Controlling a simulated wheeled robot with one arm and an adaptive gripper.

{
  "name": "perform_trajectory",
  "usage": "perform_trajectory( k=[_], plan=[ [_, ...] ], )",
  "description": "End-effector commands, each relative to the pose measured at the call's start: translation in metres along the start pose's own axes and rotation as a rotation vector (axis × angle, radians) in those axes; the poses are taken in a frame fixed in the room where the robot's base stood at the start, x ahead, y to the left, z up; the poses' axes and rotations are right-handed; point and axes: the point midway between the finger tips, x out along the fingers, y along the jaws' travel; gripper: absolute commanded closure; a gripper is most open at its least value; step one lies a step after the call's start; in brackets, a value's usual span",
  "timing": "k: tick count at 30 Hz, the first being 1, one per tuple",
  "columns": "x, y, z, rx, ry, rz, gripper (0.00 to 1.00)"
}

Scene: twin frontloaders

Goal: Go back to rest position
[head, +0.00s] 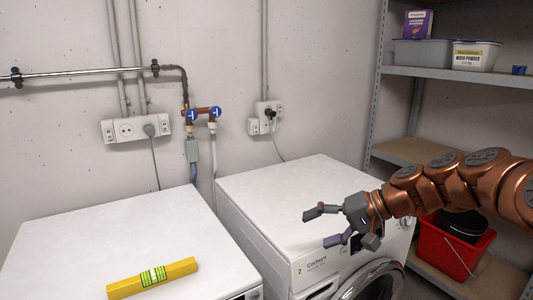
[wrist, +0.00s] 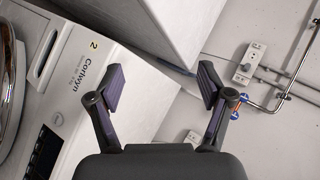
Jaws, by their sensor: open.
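My gripper (head: 325,226) is open and empty, held in front of and above the front edge of the right washing machine (head: 290,190). My copper-coloured arm reaches in from the right in the head view. In the wrist view the two fingers of my gripper (wrist: 163,90) stand wide apart with nothing between them. The wrist view is tilted. It shows the right machine's panel (wrist: 75,75), labelled Corlwyn with a number 2, and part of its round door at the left edge.
A yellow spirit level (head: 125,287) lies on the left washing machine (head: 120,240). Pipes with blue valves (head: 203,113) and sockets (head: 135,128) are on the wall behind. At right, a metal shelf (head: 470,78) holds boxes, with a red bucket (head: 440,250) low down behind my arm.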

Motion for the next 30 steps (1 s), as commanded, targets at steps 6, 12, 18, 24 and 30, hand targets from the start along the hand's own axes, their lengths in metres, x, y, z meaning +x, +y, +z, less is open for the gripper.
perform_trajectory(
  k=[6,12,18,24,30],
  plan=[
    [-0.002,-0.031,0.089,-0.057,-0.149,0.203,0.21],
    [-0.019,-0.027,0.163,-0.086,-0.249,0.408,0.21],
    [-0.056,-0.011,0.226,-0.095,-0.315,0.624,0.21],
    [-0.102,0.011,0.277,-0.08,-0.349,0.82,0.21],
    [-0.131,0.027,0.303,-0.061,-0.361,0.928,0.21]
  ],
)
